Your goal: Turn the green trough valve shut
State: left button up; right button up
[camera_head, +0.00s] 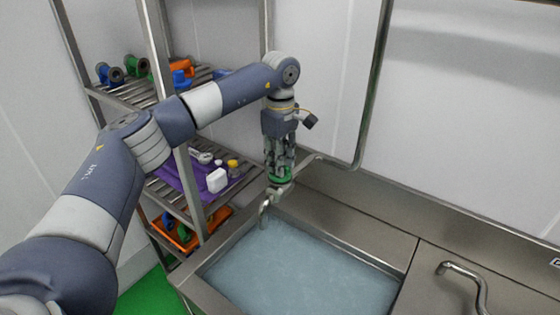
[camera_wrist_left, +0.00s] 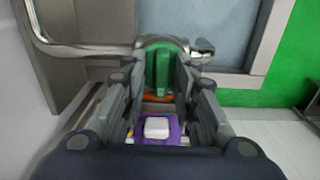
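The green trough valve (camera_head: 281,179) sits on the metal tap pipe at the back left of the trough. My left gripper (camera_head: 280,172) points down over it, with its fingers around the green part. In the left wrist view the upright green handle (camera_wrist_left: 160,70) stands between the two fingers of my left gripper (camera_wrist_left: 161,78). The fingers are apart, and a narrow gap seems to show on each side of the handle. The tap spout (camera_head: 265,207) bends down over the trough (camera_head: 221,262), which holds bluish water. My right gripper is not in view.
A metal rack (camera_head: 120,93) stands left of the trough with spools, blue parts and an orange item. Its middle shelf holds a purple tray (camera_head: 178,180) with a white container (camera_head: 217,180). Another tap (camera_head: 463,272) stands at the right. A wall pipe (camera_head: 373,90) runs behind.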

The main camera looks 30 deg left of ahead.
pick_arm(q)
notch_tip(320, 180, up, 12)
dwell(0.7)
jog(key=shift+s+f, duration=0.1)
jog(key=shift+f, duration=0.05)
dwell(0.4)
